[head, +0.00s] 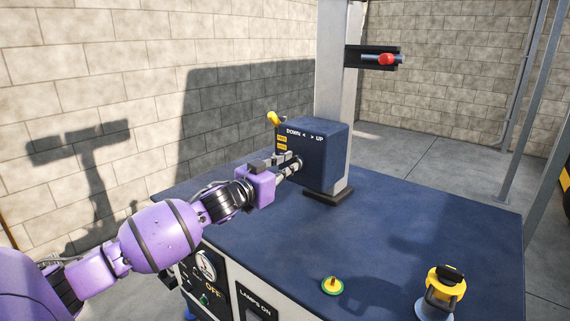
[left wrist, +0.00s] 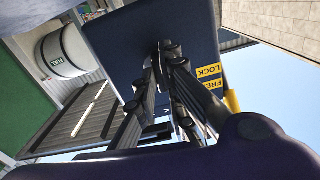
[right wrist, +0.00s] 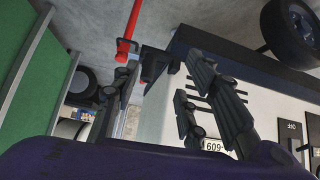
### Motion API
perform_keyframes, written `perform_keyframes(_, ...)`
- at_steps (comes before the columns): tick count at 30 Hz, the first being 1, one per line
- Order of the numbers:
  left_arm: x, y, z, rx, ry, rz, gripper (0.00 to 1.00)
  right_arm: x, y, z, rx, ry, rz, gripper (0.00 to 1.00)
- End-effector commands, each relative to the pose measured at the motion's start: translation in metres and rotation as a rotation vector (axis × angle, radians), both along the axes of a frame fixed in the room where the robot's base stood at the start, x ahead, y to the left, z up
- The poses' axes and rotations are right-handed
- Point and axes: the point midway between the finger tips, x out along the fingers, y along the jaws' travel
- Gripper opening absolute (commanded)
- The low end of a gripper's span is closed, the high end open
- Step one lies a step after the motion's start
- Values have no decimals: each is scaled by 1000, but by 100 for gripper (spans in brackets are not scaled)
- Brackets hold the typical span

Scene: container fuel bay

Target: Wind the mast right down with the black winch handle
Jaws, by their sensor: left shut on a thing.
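The dark blue winch box (head: 325,155), marked DOWN and UP, sits at the foot of the grey mast (head: 333,60). Its yellow lever (head: 273,118) sticks up at the left, by yellow labels; in the left wrist view the labels (left wrist: 209,72) read LOCK and FREE. My left gripper (head: 288,168) is at the box's front face, shut on the black winch handle, which its fingers mostly hide. In the left wrist view the fingers (left wrist: 170,95) reach toward the box. My right gripper (right wrist: 170,95) shows only in its wrist view, open, with nothing seen between its fingers.
A red-ended part in a black bracket (head: 372,58) juts from the mast. The blue top (head: 400,225) carries a green and yellow knob (head: 332,286) and a yellow and black object (head: 444,288) at the front right. A block wall (head: 120,90) stands behind; the top's middle is clear.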

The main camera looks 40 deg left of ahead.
Motion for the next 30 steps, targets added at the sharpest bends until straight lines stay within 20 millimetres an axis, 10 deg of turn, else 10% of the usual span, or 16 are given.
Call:
perform_keyframes(9,-1,0,11,-286,12,-1,0,20,14,37,25,-35,15,40)
perform_keyframes(30,0,0,1,-948,74,-3,0,27,23,56,37,-49,33,40)
